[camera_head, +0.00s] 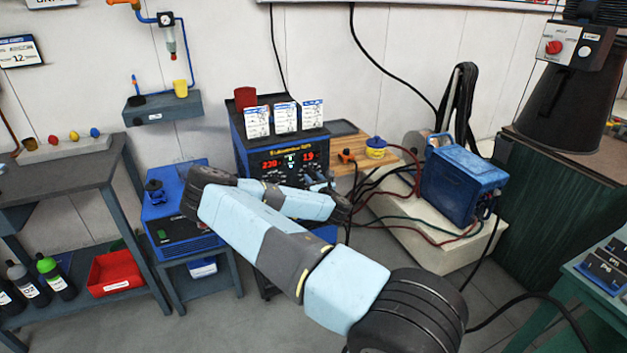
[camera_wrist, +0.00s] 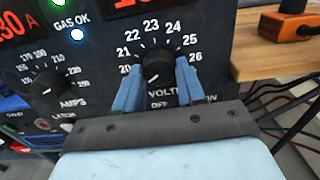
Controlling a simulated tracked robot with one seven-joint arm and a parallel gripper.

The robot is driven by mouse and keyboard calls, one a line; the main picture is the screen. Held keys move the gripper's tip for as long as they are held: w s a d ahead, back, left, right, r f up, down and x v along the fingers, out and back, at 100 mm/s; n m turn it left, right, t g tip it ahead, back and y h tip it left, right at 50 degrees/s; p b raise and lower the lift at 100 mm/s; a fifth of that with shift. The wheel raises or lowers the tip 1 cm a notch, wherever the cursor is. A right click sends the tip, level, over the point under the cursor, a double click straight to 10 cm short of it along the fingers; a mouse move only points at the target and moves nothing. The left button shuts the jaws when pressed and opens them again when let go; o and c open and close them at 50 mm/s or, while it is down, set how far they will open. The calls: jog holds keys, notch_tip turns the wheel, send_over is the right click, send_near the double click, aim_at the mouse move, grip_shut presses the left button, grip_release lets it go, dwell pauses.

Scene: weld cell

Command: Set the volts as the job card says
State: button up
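The black volts knob (camera_wrist: 158,66) is on the dark welder panel in the wrist view. Its scale shows 20 to 26, with OFF below. A small pale mark shows at its lower left; I cannot read an exact setting. My gripper (camera_wrist: 160,74) has one blue finger on each side of the knob, close against it, and seems shut on it. In the head view the welder (camera_head: 235,135) has red readouts (camera_head: 283,161), about 230 at left and a partly unclear number at right. Three white cards (camera_head: 285,117) stand on its upper front; their text is too small to read.
The amps knob (camera_wrist: 48,82) is left of the volts knob. A wooden shelf (camera_wrist: 268,45) with an orange tool (camera_wrist: 292,22) is close at right. A blue machine (camera_head: 462,180) with cables stands right of the welder. Another blue unit (camera_head: 178,215) stands left.

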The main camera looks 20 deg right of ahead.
jog(key=c, duration=0.5)
